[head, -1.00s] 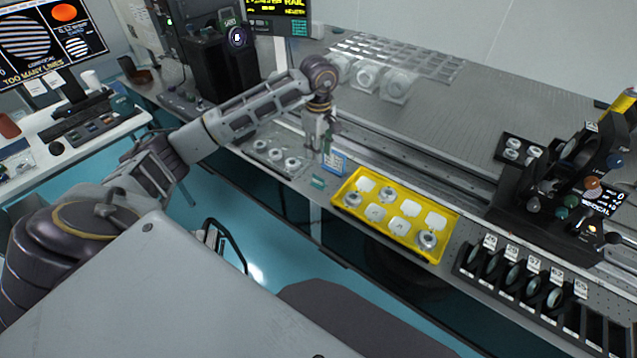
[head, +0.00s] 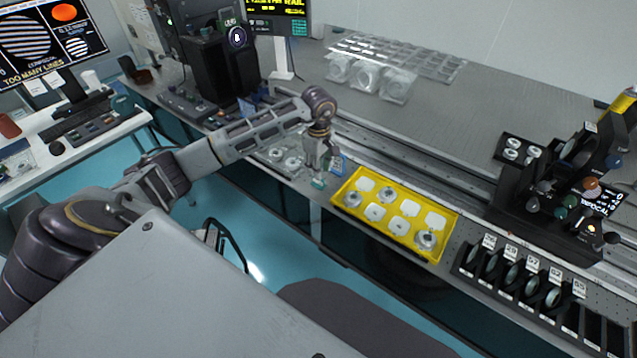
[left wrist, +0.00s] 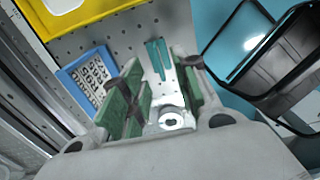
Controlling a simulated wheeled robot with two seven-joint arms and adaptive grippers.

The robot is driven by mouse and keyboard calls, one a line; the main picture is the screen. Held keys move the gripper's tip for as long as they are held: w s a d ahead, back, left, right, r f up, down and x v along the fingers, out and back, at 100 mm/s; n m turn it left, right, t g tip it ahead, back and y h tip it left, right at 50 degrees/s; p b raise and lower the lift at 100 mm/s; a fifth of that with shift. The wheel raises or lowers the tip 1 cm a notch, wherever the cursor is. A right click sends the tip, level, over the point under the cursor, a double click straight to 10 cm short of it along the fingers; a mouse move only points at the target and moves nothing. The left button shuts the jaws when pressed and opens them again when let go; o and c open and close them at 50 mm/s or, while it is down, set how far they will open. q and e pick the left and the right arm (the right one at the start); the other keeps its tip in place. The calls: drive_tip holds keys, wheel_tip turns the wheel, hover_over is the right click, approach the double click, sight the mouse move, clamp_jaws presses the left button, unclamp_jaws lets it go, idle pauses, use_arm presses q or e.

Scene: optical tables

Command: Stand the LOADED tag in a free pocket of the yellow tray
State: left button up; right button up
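A small teal tag-like piece (head: 318,183) lies on the table left of the yellow tray; its lettering is unreadable. It also shows in the left wrist view (left wrist: 157,55), beyond the fingertips. My left gripper (head: 319,172) is just above it. In the left wrist view its green-padded fingers (left wrist: 158,80) are apart, with nothing clearly gripped. The yellow tray (head: 388,242) has two rows of pockets. Metal round parts stand in three: the left front (head: 353,199), back row (head: 387,195) and right front (head: 427,240). The other pockets show only pale squares. My right gripper is out of view.
A clear tray of round parts (head: 275,160) is left of the gripper. Rails run behind the yellow tray. A black slotted rack (head: 520,285) is at right.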

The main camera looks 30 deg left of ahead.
use_arm(q)
drive_tip(key=shift+f, duration=0.15)
drive_tip(key=shift+w+f+p, duration=0.1)
drive_tip(key=shift+f+p, duration=0.25)
drive_tip(key=shift+f, duration=2.1)
drive_tip(key=shift+a, duration=0.1)
drive_tip(key=shift+c, duration=0.4)
clamp_jaws()
